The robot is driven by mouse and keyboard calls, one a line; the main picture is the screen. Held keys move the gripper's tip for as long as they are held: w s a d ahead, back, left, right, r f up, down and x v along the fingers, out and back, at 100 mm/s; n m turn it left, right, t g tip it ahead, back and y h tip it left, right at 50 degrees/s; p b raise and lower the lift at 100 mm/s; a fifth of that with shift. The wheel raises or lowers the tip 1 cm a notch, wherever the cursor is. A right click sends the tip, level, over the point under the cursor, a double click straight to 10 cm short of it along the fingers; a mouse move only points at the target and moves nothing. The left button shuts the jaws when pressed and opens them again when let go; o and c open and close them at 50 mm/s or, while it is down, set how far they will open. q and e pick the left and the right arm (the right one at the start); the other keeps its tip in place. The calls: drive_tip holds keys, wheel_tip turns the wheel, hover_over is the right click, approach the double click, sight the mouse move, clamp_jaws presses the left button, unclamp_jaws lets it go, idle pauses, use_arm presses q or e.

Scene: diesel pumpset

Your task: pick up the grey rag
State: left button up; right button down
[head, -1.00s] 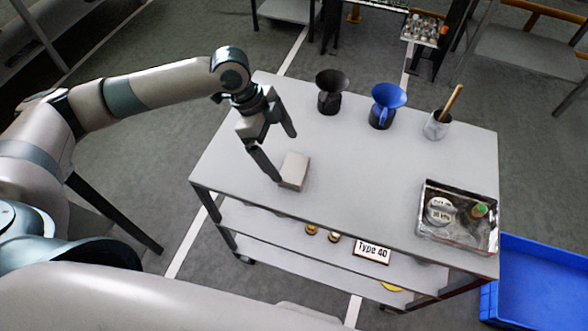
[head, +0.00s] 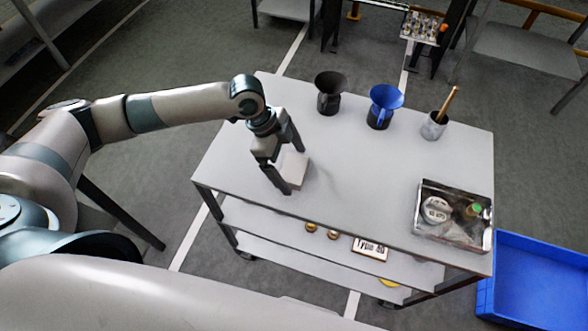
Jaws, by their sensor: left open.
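The grey rag (head: 294,168) looks like a small pale folded block on the left part of the grey trolley top (head: 350,178). My left gripper (head: 294,171) is open and low over the trolley. Its fingers stand around the rag in the picture, one at the near left and one at the far side. The near finger and the gripper body hide part of the rag. I cannot tell whether the fingers touch it. My right gripper is not in view.
A black funnel cup (head: 330,92), a blue funnel cup (head: 383,106) and a cup with a wooden stick (head: 435,126) stand at the trolley's back. A metal tray (head: 424,226) with parts is at the right. A blue bin (head: 540,287) stands beside the trolley.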

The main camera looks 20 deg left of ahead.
sight(292, 170)
use_arm(q)
drive_tip(key=c, duration=1.1)
drive_tip(key=shift+r, duration=0.1)
drive_tip(key=shift+r+b, duration=0.35)
drive_tip(key=shift+r, duration=0.1)
drive_tip(key=r, duration=0.1)
drive_tip(key=r+b, duration=0.1)
drive_tip(key=r, duration=0.1)
drive_tip(key=shift+s+d+r, duration=0.15)
drive_tip(key=shift+s+d, duration=0.1)
drive_tip(key=shift+s, duration=0.15)
drive_tip(key=s+d+r+b, duration=0.1)
drive_tip(key=s+r, duration=0.1)
drive_tip(key=s, duration=0.1)
drive_tip(key=s+d+r+b, duration=0.1)
drive_tip(key=s+d+r, duration=0.1)
drive_tip(key=s, duration=0.1)
drive_tip(key=s+d+r+b, duration=0.1)
drive_tip(key=s+d+r, duration=0.1)
drive_tip(key=s, duration=0.1)
drive_tip(key=shift+s+r, duration=0.25)
drive_tip(key=shift+r, duration=0.1)
